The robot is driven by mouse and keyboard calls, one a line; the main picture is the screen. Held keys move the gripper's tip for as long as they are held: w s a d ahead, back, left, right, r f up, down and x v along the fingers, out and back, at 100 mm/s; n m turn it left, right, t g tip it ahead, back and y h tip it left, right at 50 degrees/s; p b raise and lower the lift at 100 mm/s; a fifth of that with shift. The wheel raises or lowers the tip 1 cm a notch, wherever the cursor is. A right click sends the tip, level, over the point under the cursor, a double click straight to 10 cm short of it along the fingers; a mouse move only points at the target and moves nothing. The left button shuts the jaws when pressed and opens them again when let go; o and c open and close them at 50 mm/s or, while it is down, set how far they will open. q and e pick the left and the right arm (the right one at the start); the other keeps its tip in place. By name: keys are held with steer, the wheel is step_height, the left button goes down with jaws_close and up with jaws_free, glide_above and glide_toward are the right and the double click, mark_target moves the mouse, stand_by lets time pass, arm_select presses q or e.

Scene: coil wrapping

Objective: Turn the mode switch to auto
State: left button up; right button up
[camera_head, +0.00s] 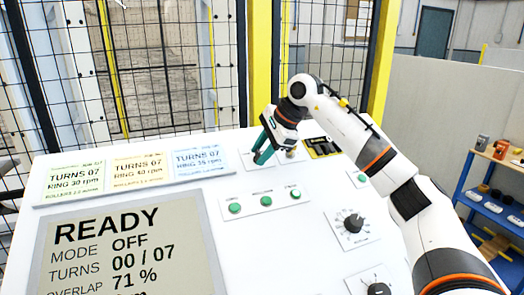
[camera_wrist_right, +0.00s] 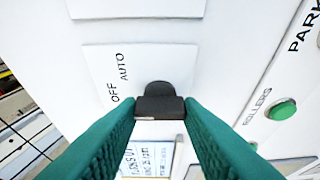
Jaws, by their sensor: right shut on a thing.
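The mode switch is a small black knob (camera_wrist_right: 158,104) on a white plate (camera_wrist_right: 165,62) with the words OFF and AUTO, seen in the right wrist view. My right gripper (camera_wrist_right: 158,118) has its green fingers shut on the knob, one on each side. In the head view my right gripper (camera_head: 262,158) reaches down to the top part of the white control panel (camera_head: 290,240), and its fingers largely hide the switch. The screen (camera_head: 125,245) reads READY, MODE OFF, TURNS 00 / 07. My left gripper is not in view.
Green buttons (camera_head: 266,201) and a black dial (camera_head: 353,222) sit below the switch on the panel. Three cards with TURNS 07 (camera_head: 137,172) lie above the screen. A wire fence with yellow posts (camera_head: 259,60) stands behind. A blue shelf (camera_head: 495,208) is at the right.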

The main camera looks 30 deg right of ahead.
steer(key=m+t+b, duration=0.1)
steer(key=m, duration=0.2)
steer(key=shift+s+f+m+b, duration=0.1)
steer(key=shift+f+m+b, duration=0.05)
steer(key=shift+m+b, duration=0.25)
steer(key=shift+a+m+t+h+b, duration=0.1)
steer(key=shift+m+t+h+b, duration=0.4)
steer(key=shift+m, duration=0.85)
steer(key=shift+m+t+h+b, duration=0.4)
steer(key=shift+m+h, duration=0.1)
steer(key=shift+m, duration=0.85)
steer(key=o, duration=1)
steer(key=b+v, duration=0.1)
steer(key=v, duration=1.1)
steer(key=shift+s, duration=0.1)
